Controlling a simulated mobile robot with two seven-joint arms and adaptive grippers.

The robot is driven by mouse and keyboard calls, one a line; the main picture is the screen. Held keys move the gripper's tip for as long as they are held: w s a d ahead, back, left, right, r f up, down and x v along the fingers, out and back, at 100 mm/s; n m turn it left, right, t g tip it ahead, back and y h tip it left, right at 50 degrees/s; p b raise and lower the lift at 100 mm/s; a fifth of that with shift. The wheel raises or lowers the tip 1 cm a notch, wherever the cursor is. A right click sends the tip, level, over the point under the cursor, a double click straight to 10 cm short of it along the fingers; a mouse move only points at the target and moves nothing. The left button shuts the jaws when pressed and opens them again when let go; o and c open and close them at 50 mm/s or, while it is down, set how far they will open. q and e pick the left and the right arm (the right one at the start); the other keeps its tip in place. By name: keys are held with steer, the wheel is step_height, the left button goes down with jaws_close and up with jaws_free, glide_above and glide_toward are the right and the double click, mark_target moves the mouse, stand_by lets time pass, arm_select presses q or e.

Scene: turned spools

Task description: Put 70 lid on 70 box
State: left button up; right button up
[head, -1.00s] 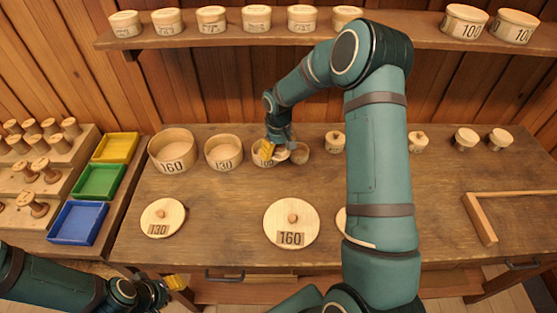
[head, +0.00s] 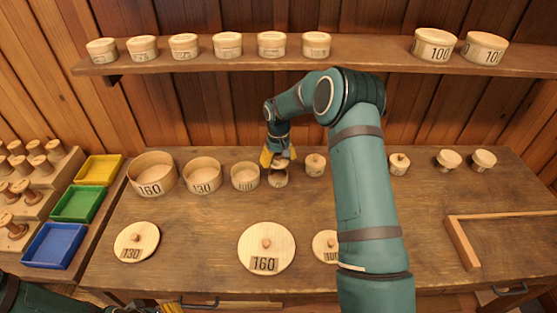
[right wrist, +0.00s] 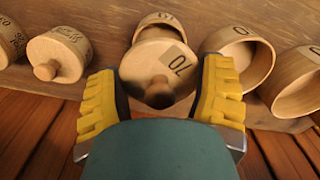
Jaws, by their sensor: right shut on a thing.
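My right gripper (head: 279,162) is shut on the 70 lid (head: 283,162), a pale round wooden lid with a knob and a dark 70 label. The lid is at the top of the small round 70 box (head: 278,180). In the right wrist view the yellow fingers (right wrist: 160,85) flank the lid (right wrist: 147,62), and the box (right wrist: 160,22) shows partly behind it. I cannot tell whether the lid touches the box rim. Only a yellow tip of my left gripper (head: 171,308) shows at the bottom edge, its jaws cut off.
The open 100 box (head: 245,176) stands just left of the 70 box, a small lidded box (head: 315,165) just right. The 130 lid (head: 137,241), 160 lid (head: 280,250) and 100 lid (head: 325,246) lie in front. A wooden frame (head: 462,243) is at right.

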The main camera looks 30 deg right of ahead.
mark_target(278, 162)
steer(key=shift+f+b, duration=0.9)
steer(key=shift+f, duration=1.45)
steer(key=shift+f+b, duration=0.15)
steer(key=shift+b, duration=0.4)
steer(key=o, duration=0.9)
steer(key=shift+r, duration=0.3)
steer(key=shift+r+p, duration=0.3)
steer(key=shift+r, duration=0.05)
steer(key=shift+r, duration=0.15)
